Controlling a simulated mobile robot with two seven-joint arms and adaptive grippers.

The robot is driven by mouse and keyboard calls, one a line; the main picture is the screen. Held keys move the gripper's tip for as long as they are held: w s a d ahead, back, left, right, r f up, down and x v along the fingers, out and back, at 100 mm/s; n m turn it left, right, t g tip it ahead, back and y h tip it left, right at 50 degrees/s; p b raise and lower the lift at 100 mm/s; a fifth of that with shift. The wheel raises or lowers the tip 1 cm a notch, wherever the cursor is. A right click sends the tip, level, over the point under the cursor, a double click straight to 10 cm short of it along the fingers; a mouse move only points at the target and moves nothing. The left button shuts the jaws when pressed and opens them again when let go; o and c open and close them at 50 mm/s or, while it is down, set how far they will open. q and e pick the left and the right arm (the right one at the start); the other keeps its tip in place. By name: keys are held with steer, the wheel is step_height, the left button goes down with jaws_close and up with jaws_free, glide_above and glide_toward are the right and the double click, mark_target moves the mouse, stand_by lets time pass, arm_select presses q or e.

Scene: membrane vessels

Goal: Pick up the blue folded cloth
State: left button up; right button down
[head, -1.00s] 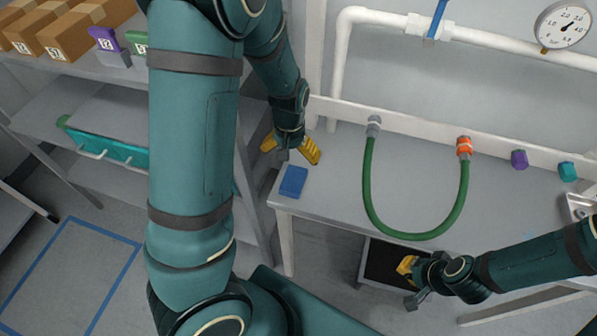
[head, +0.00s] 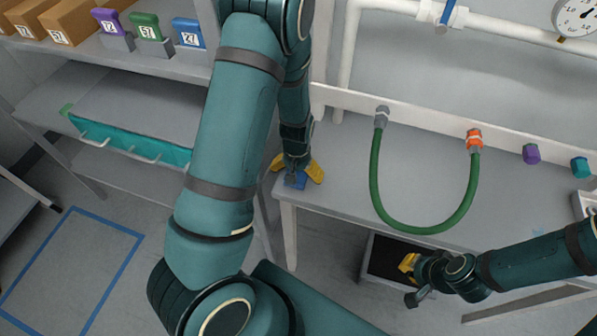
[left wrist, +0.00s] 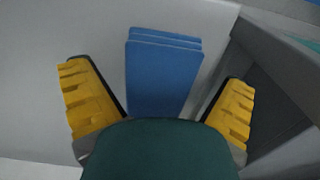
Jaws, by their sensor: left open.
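The blue folded cloth (head: 298,180) lies on the grey worktop near its left front corner. In the left wrist view, the cloth (left wrist: 162,75) shows its folded layers and lies between the two yellow fingers. My left gripper (head: 297,172) is directly above the cloth with its fingers spread on either side; in the left wrist view the gripper (left wrist: 160,105) is open, with gaps between both fingers and the cloth. The near end of the cloth is hidden by the gripper body. My right gripper (head: 410,280) hangs low in front of the bench, away from the cloth; its finger gap is unclear.
A green hose (head: 376,190) loops over the worktop right of the cloth, between a grey and an orange fitting. A dark open bin (head: 372,265) is below the bench. Shelves with boxes (head: 70,22) and numbered blocks (head: 147,28) stand at the left.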

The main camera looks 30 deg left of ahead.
arm_select(q)
steer(key=c, duration=1.1)
steer(key=shift+c, duration=0.2)
step_height(320, 180, up, 10)
steer(key=shift+p, duration=0.9)
